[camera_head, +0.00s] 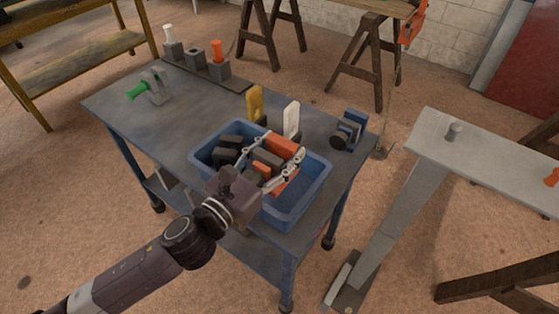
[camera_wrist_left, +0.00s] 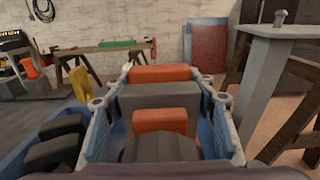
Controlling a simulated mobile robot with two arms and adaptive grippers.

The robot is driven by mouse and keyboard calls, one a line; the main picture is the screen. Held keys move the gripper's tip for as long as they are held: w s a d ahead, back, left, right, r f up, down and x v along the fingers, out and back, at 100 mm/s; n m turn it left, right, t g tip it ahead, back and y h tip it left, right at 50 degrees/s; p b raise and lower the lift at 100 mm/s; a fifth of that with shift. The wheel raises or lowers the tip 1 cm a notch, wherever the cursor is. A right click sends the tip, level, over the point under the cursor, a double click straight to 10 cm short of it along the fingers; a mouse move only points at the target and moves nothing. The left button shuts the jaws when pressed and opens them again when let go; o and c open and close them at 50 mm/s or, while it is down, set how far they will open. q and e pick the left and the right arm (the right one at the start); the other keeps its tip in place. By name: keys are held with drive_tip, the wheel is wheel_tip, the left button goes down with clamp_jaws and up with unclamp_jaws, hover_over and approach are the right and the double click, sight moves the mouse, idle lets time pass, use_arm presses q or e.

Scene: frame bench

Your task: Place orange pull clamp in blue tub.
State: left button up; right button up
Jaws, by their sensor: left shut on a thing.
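The blue tub (camera_head: 311,198) stands on the near part of the grey table. My left gripper (camera_head: 281,147) reaches over it from the near side, with its fingers shut around an orange and grey piece (camera_head: 284,147), which looks like the orange pull clamp. In the left wrist view this clamp (camera_wrist_left: 165,95) shows as orange and grey blocks between the two fingers (camera_wrist_left: 165,76). It is over or inside the tub; I cannot tell whether it touches the bottom. Black blocks (camera_head: 229,141) lie in the tub left of the fingers. My right gripper is not in view.
A yellow upright piece (camera_head: 255,104) and a white one (camera_head: 291,119) stand just behind the tub. A blue and black clamp (camera_head: 349,130) is right of it. A green-handled clamp (camera_head: 150,87) sits at the left, before a row of holders (camera_head: 195,58). The table's left middle is clear.

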use_arm(q)
drive_tip(key=shift+f+b, duration=0.35)
drive_tip(key=shift+f, duration=1.15)
drive_tip(key=shift+f+b, duration=0.35)
drive_tip(key=shift+f, duration=0.25)
drive_tip(key=o, duration=1.9)
drive_tip(key=shift+s+f, duration=0.1)
